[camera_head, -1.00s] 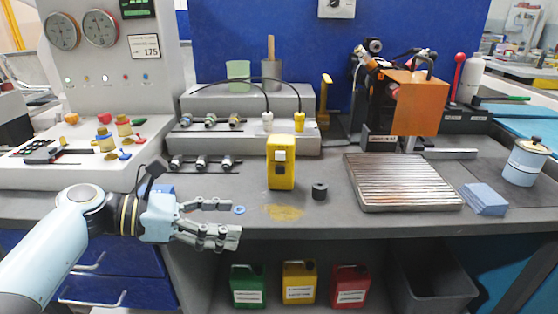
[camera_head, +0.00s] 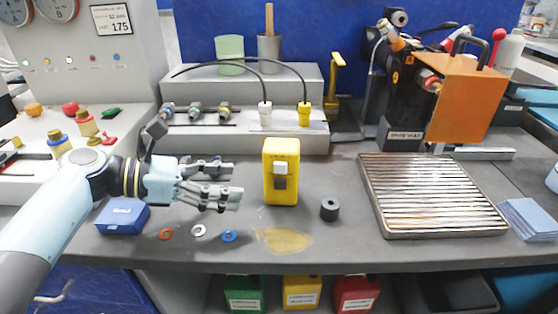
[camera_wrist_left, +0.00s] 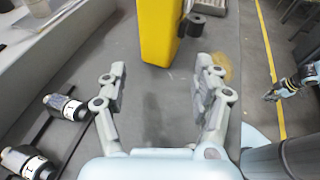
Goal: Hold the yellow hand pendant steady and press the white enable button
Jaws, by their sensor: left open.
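The yellow hand pendant (camera_head: 281,188) stands upright on the grey bench in the head view. A white button (camera_head: 280,168) and a dark grey one below it are on its front face. My left gripper (camera_head: 238,184) is open and empty just left of the pendant, apart from it, with its fingers pointing right. In the left wrist view the pendant (camera_wrist_left: 157,35) stands ahead, beyond and between the open fingertips (camera_wrist_left: 160,75). The button face is not clear in that view. My right gripper is not in the head view; a distant gripper (camera_wrist_left: 275,92) shows at the right of the wrist view.
A black ring (camera_head: 330,209) stands right of the pendant, and a ribbed metal plate (camera_head: 430,195) lies farther right. A blue box (camera_head: 123,217) and small washers (camera_head: 198,230) lie near the front edge. Connectors stand on a grey block (camera_head: 290,145) behind.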

